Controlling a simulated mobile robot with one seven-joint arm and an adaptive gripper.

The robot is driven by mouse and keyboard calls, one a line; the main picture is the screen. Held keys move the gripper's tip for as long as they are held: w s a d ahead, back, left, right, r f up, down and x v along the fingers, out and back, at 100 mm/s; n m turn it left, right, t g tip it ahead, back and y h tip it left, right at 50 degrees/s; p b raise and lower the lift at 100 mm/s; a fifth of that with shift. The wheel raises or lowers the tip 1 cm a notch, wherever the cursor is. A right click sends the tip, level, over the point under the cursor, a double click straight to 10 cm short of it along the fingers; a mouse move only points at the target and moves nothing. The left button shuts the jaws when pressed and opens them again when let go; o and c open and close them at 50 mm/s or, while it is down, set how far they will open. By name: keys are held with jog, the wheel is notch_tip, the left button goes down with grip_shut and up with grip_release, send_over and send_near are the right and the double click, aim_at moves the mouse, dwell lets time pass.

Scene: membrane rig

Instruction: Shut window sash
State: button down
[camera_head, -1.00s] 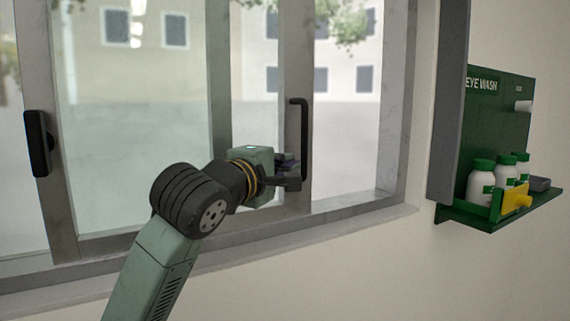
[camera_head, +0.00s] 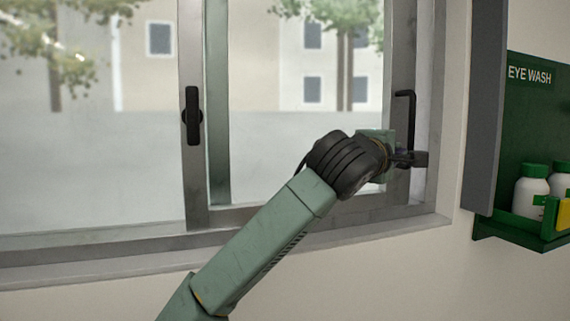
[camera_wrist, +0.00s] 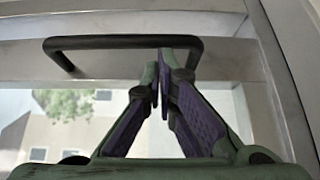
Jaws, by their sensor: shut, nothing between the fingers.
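The window sash (camera_head: 201,180) is a grey metal frame with clear glass. Its right stile stands close beside the right jamb (camera_head: 432,140); I cannot tell whether a narrow gap is left. A black bar handle (camera_head: 411,95) is on that stile, and it also shows in the wrist view (camera_wrist: 115,42). My gripper (camera_head: 418,159) is at the handle's lower end, shut and empty. In the wrist view my gripper's fingertips (camera_wrist: 163,58) meet beside one end of the handle, within its loop. Whether they touch the bar is unclear.
A black latch (camera_head: 192,116) sits on the sash's left stile. A green eye wash station (camera_head: 530,120) with white bottles (camera_head: 531,192) hangs on the wall at the right, past a grey vertical panel (camera_head: 485,105). The sill (camera_head: 330,240) is clear.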

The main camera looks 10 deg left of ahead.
jog(key=d, duration=0.1)
jog(key=w+d, duration=0.1)
jog(key=d, duration=0.2)
jog(key=shift+w+d+r+b, duration=0.15)
jog(key=shift+w+d+b, duration=0.15)
jog(key=shift+d, duration=0.1)
